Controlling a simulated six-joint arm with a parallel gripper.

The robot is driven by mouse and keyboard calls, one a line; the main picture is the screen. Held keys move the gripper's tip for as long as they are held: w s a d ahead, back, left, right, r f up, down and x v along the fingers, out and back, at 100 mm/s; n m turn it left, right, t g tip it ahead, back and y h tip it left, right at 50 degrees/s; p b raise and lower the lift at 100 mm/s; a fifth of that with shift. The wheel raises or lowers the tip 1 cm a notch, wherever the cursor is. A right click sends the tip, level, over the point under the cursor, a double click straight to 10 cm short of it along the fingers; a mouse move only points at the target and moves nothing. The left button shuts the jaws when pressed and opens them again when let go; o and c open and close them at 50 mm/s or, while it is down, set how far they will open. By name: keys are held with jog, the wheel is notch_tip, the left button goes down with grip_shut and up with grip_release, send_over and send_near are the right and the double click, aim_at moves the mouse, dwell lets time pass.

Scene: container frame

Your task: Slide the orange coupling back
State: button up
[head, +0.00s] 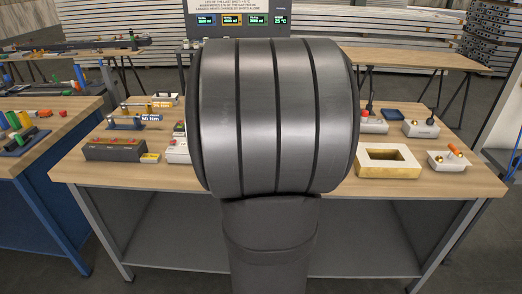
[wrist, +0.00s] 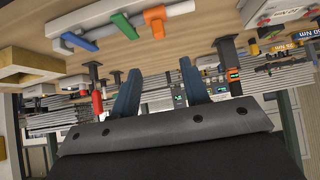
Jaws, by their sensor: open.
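In the wrist view, which looks upside down, a white pipe rail (wrist: 185,10) at the top carries an orange piece (wrist: 154,19), a green one and a blue one. In the head view, another orange piece (head: 455,150) lies tilted on a white block (head: 449,163) with brass parts, at the right of the bench. I cannot tell which orange piece is the coupling. My gripper (wrist: 160,88) shows two blue fingers apart, with nothing between them. It is clear of both orange pieces. In the head view my arm hides the gripper and the bench middle.
A white box (head: 389,171) with a square opening stands at the right front. A grey unit (head: 115,149) and torque tools stand at the left. Small devices with black levers (head: 371,122) stand behind the box. The wooden bench (head: 410,188) is bare along its front edge.

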jog(key=x, duration=1.4)
grip_shut()
